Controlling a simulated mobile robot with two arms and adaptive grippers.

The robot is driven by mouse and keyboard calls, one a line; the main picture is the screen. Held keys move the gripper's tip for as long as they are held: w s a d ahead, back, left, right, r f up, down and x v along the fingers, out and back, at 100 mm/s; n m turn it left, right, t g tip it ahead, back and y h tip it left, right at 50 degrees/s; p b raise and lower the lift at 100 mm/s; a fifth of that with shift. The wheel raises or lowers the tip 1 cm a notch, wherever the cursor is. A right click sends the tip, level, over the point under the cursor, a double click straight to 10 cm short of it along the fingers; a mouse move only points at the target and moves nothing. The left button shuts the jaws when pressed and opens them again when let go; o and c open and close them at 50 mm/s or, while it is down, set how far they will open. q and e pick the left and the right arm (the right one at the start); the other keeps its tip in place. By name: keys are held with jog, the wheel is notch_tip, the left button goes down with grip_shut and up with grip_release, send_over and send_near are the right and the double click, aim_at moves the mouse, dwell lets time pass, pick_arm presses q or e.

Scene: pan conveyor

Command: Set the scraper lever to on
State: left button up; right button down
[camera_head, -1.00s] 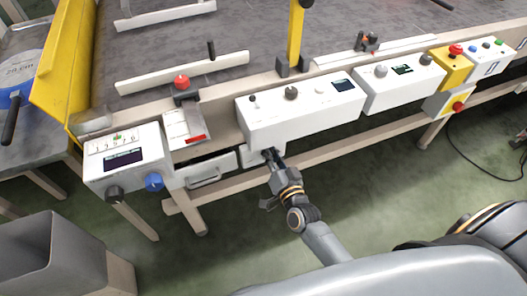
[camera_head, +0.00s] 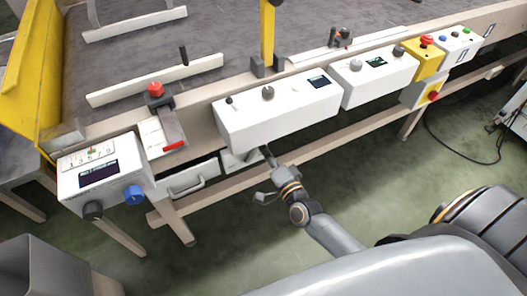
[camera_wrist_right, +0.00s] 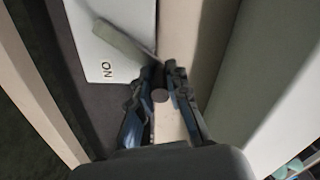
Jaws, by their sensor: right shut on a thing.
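A small white plate lettered "ON" (camera_wrist_right: 115,45) fills the upper left of the right wrist view. In the head view a white panel (camera_head: 236,160) sits under the long white control box. A flat grey lever (camera_wrist_right: 126,38) slants across the plate, and its lower end runs to my fingertips. My right gripper (camera_wrist_right: 162,72) is shut on the lever near this end; the exact contact is partly hidden by the fingers. In the head view my right gripper (camera_head: 268,155) reaches in under the box, beside the panel. My left gripper is not in view.
The long control box (camera_head: 290,110) overhangs my right gripper. A wooden frame rail (camera_head: 330,147) runs close by. A grey bin (camera_head: 45,270) stands at lower left.

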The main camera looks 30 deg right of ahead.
jog(key=shift+d+f, duration=0.1)
dwell(0.3)
jog(key=c, duration=1.3)
grip_release()
jog(key=s, duration=1.2)
jog(key=shift+d, duration=0.2)
